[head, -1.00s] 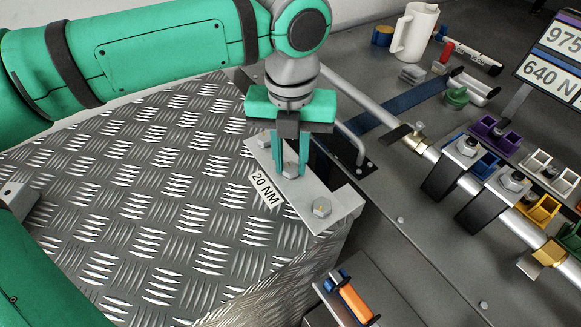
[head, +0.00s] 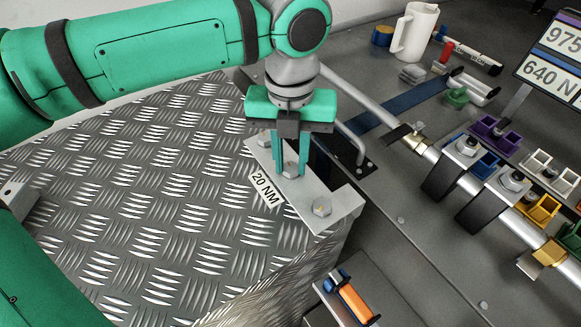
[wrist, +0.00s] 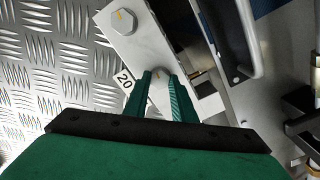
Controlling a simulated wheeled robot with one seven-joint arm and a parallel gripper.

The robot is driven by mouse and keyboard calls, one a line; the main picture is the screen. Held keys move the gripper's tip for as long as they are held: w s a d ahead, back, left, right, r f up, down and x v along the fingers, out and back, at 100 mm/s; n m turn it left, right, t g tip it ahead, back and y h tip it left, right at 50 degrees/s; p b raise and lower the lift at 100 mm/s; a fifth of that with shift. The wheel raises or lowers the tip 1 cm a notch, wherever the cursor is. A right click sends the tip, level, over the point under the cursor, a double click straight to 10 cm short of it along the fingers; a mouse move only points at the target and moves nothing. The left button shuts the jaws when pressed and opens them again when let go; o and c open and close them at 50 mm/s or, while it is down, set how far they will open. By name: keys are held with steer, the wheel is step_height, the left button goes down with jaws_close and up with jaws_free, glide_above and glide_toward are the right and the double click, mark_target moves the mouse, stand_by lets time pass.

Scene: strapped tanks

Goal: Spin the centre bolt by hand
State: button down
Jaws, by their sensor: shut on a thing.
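The centre bolt (head: 290,169) sits in the middle, beside a "20 NM" label (head: 264,189). My gripper (head: 289,172) points down over it, its two green fingers on either side of the bolt head and shut on it. In the wrist view the centre bolt (wrist: 159,74) shows between the fingertips. The far end bolt (head: 264,138) is partly hidden behind my gripper.
The tread-plate top (head: 150,200) is bare. A grey handle (head: 354,145) stands right of the bracket. Further right, a long pipe (head: 431,153) carries black straps and bolts, with coloured bins beyond. An orange-handled tool (head: 356,300) lies below. A white jug (head: 414,32) stands at the back.

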steer(key=n, duration=0.4)
steer(key=shift+n, duration=0.4)
steer(key=shift+n, duration=0.9)
steer(key=c, duration=1.8)
jaws_free()
steer(key=shift+n, duration=0.5)
steer(key=shift+c, duration=0.2)
steer(key=o, duration=0.4)
steer(key=shift+o, duration=0.2)
steer(key=shift+r, duration=0.15)
